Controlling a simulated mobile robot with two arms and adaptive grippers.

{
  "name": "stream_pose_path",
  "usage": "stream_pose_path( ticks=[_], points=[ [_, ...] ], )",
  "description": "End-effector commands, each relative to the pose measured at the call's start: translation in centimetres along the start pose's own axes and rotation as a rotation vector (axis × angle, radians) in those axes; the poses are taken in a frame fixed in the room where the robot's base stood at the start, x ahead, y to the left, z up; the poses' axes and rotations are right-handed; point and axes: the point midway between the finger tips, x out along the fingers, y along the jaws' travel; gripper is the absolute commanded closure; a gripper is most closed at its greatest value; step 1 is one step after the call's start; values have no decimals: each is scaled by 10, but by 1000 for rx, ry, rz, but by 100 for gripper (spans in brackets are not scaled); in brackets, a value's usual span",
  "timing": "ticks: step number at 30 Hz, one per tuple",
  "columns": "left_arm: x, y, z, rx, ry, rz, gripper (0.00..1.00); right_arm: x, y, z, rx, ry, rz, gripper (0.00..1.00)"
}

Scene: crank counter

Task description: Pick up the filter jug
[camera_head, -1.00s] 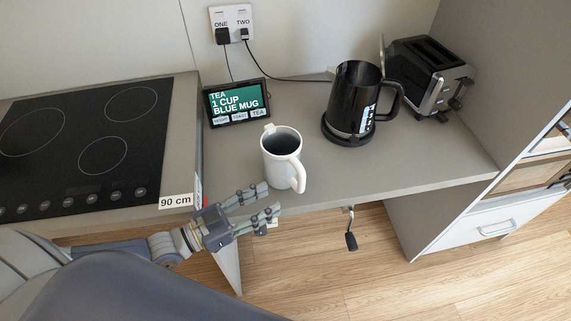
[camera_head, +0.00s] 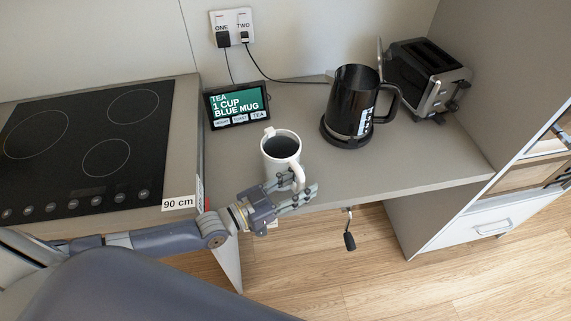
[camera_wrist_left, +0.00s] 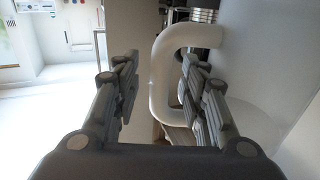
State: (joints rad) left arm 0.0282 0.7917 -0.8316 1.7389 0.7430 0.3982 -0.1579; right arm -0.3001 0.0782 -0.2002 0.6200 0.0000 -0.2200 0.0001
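The filter jug (camera_head: 273,167) is a white jug standing upright at the counter's front edge, with a dark inside, a small spout at the back and a handle toward the front right. My left gripper (camera_head: 305,184) is at the handle, in front of the jug, and partly covers its lower front. In the left wrist view the white handle (camera_wrist_left: 159,85) stands between the two spread fingers of my left gripper (camera_wrist_left: 160,64). The fingers are open, with a gap visible at least on the left side. My right gripper is not in view.
A black kettle (camera_head: 351,105) stands on its base to the right, with a toaster (camera_head: 428,78) behind it. A display reading "TEA 1 CUP BLUE MUG" (camera_head: 237,104) stands behind the jug. A hob (camera_head: 75,150) is at left. A crank (camera_head: 349,240) hangs below the counter edge.

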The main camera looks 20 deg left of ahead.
Motion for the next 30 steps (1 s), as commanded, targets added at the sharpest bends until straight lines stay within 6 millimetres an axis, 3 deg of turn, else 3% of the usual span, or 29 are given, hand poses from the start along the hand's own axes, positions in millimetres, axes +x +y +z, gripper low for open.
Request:
stream_pose_path(
  ticks=[8,14,30],
  points=[
    [4,0,1,0,-1,1,61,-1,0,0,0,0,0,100],
    [4,0,1,0,-1,0,100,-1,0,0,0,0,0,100],
    [5,-1,-4,6,10,0,100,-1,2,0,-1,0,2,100]
  ],
)
